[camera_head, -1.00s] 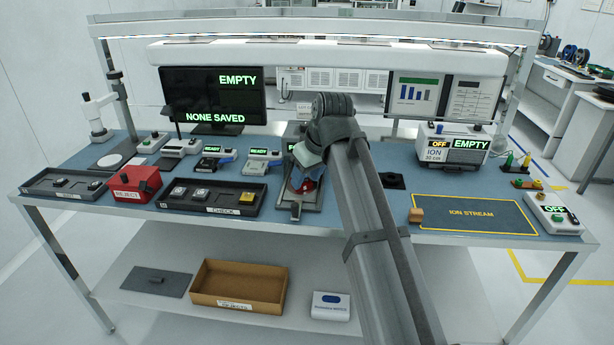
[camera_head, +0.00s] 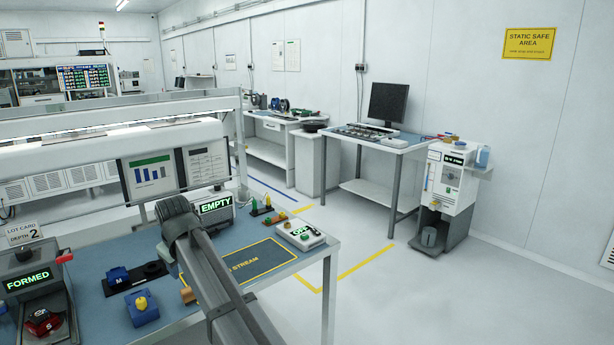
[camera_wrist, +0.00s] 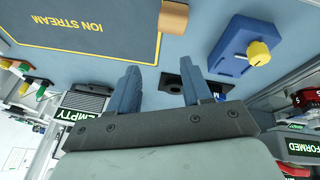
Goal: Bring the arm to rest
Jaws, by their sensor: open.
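My gripper (camera_wrist: 160,82) is open in the wrist view, its two blue fingers apart with nothing between them. It points down over the blue bench top, beside the dark ION STREAM mat (camera_wrist: 85,22). In the head view my arm crosses the lower left and hides the fingers. A tan block (camera_wrist: 173,17) lies at the mat's edge, beyond the fingertips. A blue block with a yellow knob (camera_wrist: 232,48) stands to the right of the fingers. It also shows in the head view (camera_head: 142,309).
The FORMED unit (camera_head: 28,288) stands at the bench's left, with a red part before it. The EMPTY unit (camera_head: 214,204) and a white switch box (camera_head: 300,236) stand near the mat. Clear floor (camera_head: 430,295) lies to the right, before a side table and white machine.

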